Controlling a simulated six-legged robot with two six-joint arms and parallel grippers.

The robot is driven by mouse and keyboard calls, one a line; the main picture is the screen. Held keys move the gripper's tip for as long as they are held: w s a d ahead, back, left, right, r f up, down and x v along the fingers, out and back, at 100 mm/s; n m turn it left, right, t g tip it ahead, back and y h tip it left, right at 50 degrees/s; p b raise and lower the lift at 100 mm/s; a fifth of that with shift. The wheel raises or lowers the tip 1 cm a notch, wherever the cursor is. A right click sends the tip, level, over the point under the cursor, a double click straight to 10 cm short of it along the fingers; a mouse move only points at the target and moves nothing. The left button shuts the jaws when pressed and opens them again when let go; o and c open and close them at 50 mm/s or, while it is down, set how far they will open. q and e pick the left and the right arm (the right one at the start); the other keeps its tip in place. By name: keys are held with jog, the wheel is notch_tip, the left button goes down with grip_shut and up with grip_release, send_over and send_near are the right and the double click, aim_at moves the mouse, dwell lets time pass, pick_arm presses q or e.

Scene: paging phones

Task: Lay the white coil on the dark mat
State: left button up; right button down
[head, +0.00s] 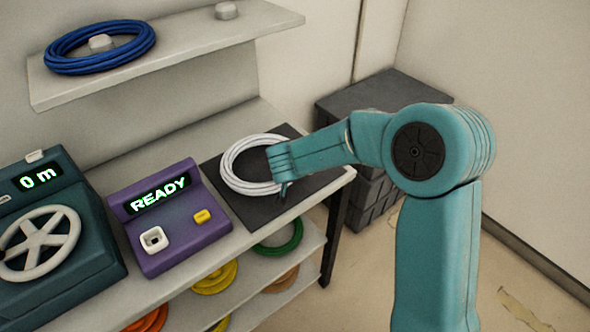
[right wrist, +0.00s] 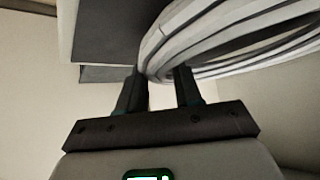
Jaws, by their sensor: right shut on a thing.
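The white coil (head: 229,168) is a ring of several turns. In the head view it appears over the dark mat (head: 262,213), a flat dark square at the right end of the counter. My right gripper (head: 284,187) is at the coil's right side. In the right wrist view its two fingers (right wrist: 161,80) are closed on the coil's near strands (right wrist: 192,35). I cannot tell whether the coil touches the mat or is held just above it. My arm hides part of the mat's right side. My left gripper is not in view.
A purple box (head: 185,235) reading READY stands left of the mat. A teal machine (head: 80,250) with a white handwheel and "0 m" display is further left. Green (head: 290,243) and other coloured coils lie below.

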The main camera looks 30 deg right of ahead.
notch_tip(320, 180, down, 3)
jog(key=shift+r, duration=0.2)
jog(key=c, duration=0.8)
grip_release()
jog(key=b+v, duration=0.1)
jog(key=v, duration=1.1)
jog(key=shift+s, duration=0.1)
